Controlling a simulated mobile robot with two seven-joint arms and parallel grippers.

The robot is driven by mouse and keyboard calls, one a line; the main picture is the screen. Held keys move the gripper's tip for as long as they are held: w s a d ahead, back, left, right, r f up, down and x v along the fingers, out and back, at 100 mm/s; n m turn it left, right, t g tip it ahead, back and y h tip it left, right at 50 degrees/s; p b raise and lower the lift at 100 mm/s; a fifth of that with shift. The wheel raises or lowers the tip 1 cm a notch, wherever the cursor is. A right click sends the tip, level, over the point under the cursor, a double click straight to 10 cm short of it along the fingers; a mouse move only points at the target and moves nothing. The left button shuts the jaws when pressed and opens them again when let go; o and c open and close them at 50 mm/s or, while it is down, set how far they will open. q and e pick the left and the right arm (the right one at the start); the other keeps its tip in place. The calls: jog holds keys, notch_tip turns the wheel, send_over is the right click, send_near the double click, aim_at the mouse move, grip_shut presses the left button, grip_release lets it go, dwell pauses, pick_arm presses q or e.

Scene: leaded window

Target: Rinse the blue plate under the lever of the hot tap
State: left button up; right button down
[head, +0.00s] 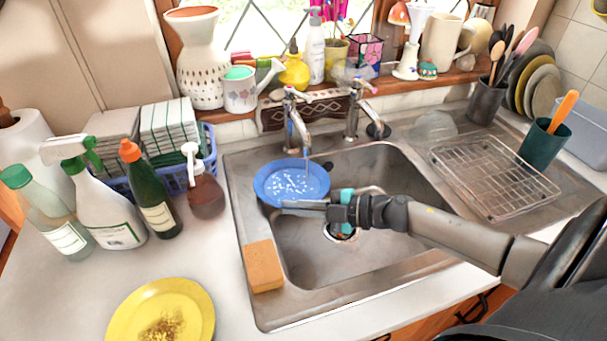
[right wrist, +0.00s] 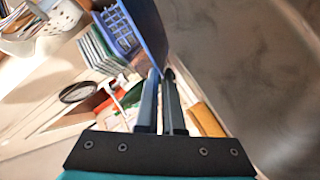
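The blue plate (head: 291,182) is over the left part of the sink basin, below the spout of the left tap (head: 297,125). White marks cover its middle; I cannot tell whether they are water or pattern. A faint thin streak shows under that spout. The right tap (head: 352,112) has a pinkish lever end (head: 367,86); its spout points to the right of the plate. My right gripper (head: 300,206) is shut on the plate's near rim. The right wrist view shows the plate edge-on (right wrist: 150,28) at the fingertips (right wrist: 159,76). My left gripper is out of view.
An orange sponge (head: 263,266) lies on the sink's left rim. A yellow plate with brown residue (head: 190,300) is on the counter at front left. Bottles (head: 157,190) stand left of the sink. A wire rack (head: 490,175) covers the drainboard.

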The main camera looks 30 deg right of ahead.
jog(key=shift+w+a+p, duration=0.25)
jog(key=shift+a+p, duration=0.2)
jog(key=shift+a, duration=0.7)
jog(key=shift+w+a+p, duration=0.2)
jog(key=shift+a+p, duration=0.25)
jog(key=shift+a, duration=0.65)
jog(key=shift+r, duration=0.15)
jog(key=a+r+p, duration=0.1)
jog(key=p, duration=0.1)
jog(key=a+r+p, duration=0.2)
jog(key=shift+w, duration=0.3)
jog(key=shift+w+a+r+p, duration=0.1)
jog(key=shift+a+r+p, duration=0.3)
jog(key=shift+a+p, duration=0.4)
jog(key=shift+a+r+p, duration=0.1)
jog(key=shift+a+p, duration=0.1)
jog(key=shift+p, duration=0.15)
